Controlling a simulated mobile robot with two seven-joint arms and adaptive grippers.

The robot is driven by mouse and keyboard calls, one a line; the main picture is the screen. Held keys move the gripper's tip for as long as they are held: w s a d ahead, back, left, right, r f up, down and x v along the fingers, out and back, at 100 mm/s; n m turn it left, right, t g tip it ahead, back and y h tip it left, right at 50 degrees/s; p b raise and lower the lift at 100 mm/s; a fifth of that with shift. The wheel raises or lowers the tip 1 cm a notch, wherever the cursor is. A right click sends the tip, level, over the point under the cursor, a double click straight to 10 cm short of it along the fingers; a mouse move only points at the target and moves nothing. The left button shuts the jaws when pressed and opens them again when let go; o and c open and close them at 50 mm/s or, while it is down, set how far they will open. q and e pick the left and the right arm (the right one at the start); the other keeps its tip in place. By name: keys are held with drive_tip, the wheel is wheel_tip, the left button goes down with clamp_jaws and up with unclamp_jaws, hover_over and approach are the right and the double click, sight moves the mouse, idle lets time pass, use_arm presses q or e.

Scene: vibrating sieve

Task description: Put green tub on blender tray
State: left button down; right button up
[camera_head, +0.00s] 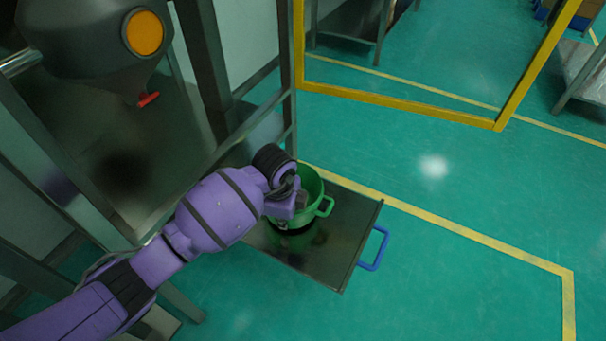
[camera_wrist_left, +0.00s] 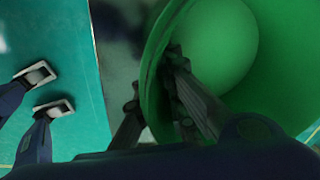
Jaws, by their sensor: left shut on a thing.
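The green tub (camera_head: 314,192) is upright over the flat metal tray (camera_head: 335,240), which has a blue handle (camera_head: 375,248) on its right side. A dark patch lies under the tub; I cannot tell whether its base touches the tray. My left gripper (camera_head: 296,201) is shut on the tub's near wall. In the left wrist view, the tub (camera_wrist_left: 222,45) fills the upper right, and my left gripper's fingers (camera_wrist_left: 158,108) straddle its rim, one inside and one outside. The tub looks empty where I can see in. My right gripper is not in view.
A metal frame (camera_head: 213,75) and a hopper (camera_head: 85,35) with an orange disc stand at the left, close to my left arm. A yellow barrier (camera_head: 400,105) stands behind. The green floor right of the tray is clear.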

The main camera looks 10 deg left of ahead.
use_arm(q)
drive_tip(key=a, duration=0.2)
drive_tip(key=w+a, duration=0.1)
drive_tip(key=a, duration=0.1)
drive_tip(key=w+a+b, duration=0.1)
drive_tip(key=a, duration=0.1)
drive_tip(key=shift+w+a+f, duration=0.1)
drive_tip(key=shift+w+a, duration=0.1)
drive_tip(key=shift+a, duration=0.2)
drive_tip(key=shift+w+a, duration=0.2)
drive_tip(key=shift+a, duration=0.2)
drive_tip(key=a, duration=0.2)
drive_tip(key=w+a+b, duration=0.1)
drive_tip(key=a, duration=0.1)
drive_tip(key=shift+w, duration=0.15)
drive_tip(key=shift+f, duration=0.65)
drive_tip(key=shift+d, duration=0.1)
drive_tip(key=shift+f, duration=0.1)
drive_tip(key=shift+f, duration=0.15)
drive_tip(key=c, duration=1.8)
unclamp_jaws()
